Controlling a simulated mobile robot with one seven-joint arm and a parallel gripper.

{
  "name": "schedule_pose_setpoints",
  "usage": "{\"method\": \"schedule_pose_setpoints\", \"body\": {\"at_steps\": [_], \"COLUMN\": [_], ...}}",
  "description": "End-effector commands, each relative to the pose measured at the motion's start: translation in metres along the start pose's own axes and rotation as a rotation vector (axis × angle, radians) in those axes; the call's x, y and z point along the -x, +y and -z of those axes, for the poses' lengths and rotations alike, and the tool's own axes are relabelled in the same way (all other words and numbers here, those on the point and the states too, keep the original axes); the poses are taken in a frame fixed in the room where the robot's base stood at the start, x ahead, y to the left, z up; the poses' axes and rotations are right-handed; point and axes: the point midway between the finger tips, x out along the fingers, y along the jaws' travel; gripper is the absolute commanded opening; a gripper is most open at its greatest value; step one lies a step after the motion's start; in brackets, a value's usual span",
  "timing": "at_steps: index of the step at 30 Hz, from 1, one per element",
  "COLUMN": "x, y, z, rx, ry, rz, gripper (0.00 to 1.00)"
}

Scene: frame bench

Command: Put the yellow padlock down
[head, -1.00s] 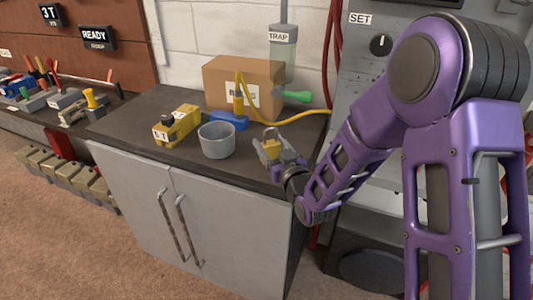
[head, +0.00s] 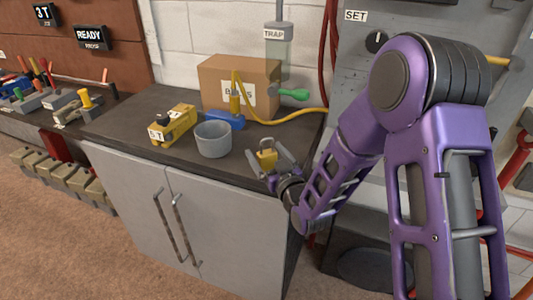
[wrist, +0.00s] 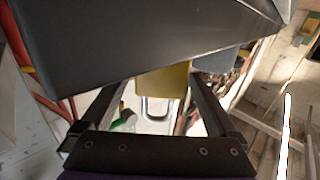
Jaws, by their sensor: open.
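The yellow padlock (head: 267,157) stands upright on the dark bench top (head: 185,168), near its front right part, with its shackle up. In the wrist view the padlock (wrist: 162,80) appears upside down, its body against the dark bench top and its metal shackle hanging free. My gripper (head: 268,154) is open around the padlock, one finger on each side. The wrist view shows a gap between each finger and the padlock body.
A grey cup (head: 213,139) stands left of the padlock. Bare bench top lies between cup and padlock.

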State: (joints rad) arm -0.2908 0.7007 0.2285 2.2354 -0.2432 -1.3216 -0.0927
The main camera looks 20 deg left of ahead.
Motion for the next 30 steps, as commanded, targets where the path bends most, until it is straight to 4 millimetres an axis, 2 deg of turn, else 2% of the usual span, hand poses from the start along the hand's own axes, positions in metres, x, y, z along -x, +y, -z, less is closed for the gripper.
{"method": "schedule_pose_setpoints", "body": {"at_steps": [5, 8, 18, 20, 30], "x": [0.002, 0.015, 0.095, 0.098, 0.119], "y": [0.000, 0.001, 0.000, 0.001, 0.000], "z": [0.004, 0.002, 0.002, 0.009, 0.004], "rx": [0.000, 0.000, -0.001, -0.003, -0.001], "ry": [-0.001, -0.003, -0.003, -0.005, -0.001], "rz": [0.000, -0.001, -0.002, 0.000, -0.001], "gripper": [0.95, 0.95, 0.95, 0.95, 0.95]}}
